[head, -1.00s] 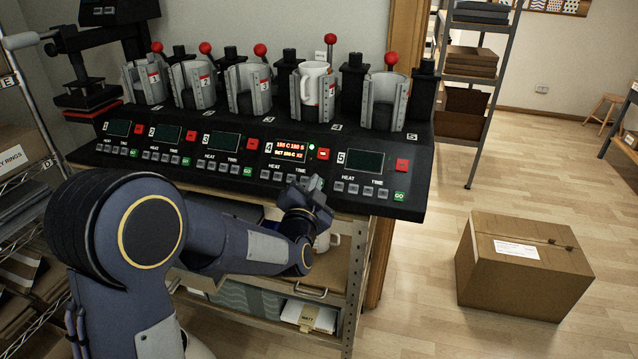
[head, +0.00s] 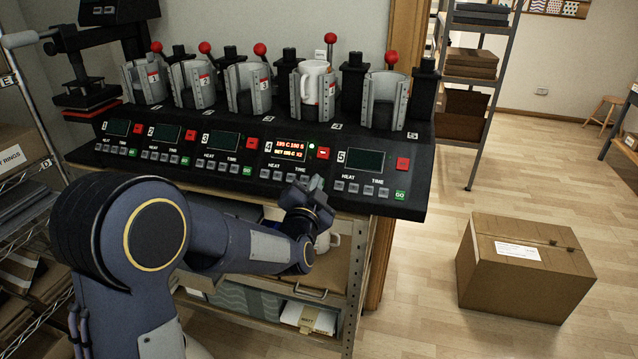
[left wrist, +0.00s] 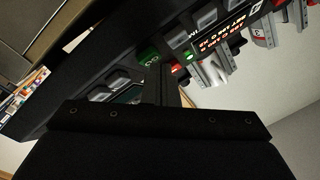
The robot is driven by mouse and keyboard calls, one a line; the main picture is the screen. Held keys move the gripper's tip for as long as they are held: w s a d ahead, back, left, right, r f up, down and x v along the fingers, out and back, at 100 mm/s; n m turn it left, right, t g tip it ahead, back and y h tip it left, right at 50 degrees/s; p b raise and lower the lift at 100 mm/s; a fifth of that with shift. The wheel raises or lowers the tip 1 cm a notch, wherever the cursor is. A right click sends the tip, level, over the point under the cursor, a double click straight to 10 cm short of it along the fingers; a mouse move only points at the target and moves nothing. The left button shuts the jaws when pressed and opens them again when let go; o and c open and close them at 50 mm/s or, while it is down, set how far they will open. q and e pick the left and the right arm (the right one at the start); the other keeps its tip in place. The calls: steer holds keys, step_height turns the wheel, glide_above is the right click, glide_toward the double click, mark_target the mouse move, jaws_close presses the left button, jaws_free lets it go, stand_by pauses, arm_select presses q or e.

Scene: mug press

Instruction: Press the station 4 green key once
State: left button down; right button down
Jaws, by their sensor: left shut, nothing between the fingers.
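The black control panel (head: 260,205) has numbered stations, and station 4 has a lit display (head: 290,149) with a small green-white light beside it. The station 4 green key is hidden behind my left gripper (head: 318,187) in the head view. In the left wrist view the green key (left wrist: 148,57) shows right beside the tips of my left gripper (left wrist: 161,70). The fingers are shut and empty, and I cannot tell whether they touch the key. A white mug (head: 313,82) sits in the station 4 press. My right gripper is not in view.
Station 5 has its own green key (head: 401,195) and a red key (head: 403,164) to the right. Several other presses line the back of the panel. A cardboard box (head: 525,275) lies on the floor at right.

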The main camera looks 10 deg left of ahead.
arm_select(q)
steer(key=shift+w+f, duration=0.2)
stand_by(0.3)
stand_by(0.3)
steer(key=shift+s+r, duration=0.6)
steer(key=shift+s, duration=0.05)
steer(key=s+r+p, duration=0.2)
steer(key=s+r, duration=0.1)
steer(key=shift+s+a+r+p, duration=0.1)
steer(key=shift+s+r+p, duration=0.1)
steer(key=shift+s+p, duration=0.15)
stand_by(0.6)
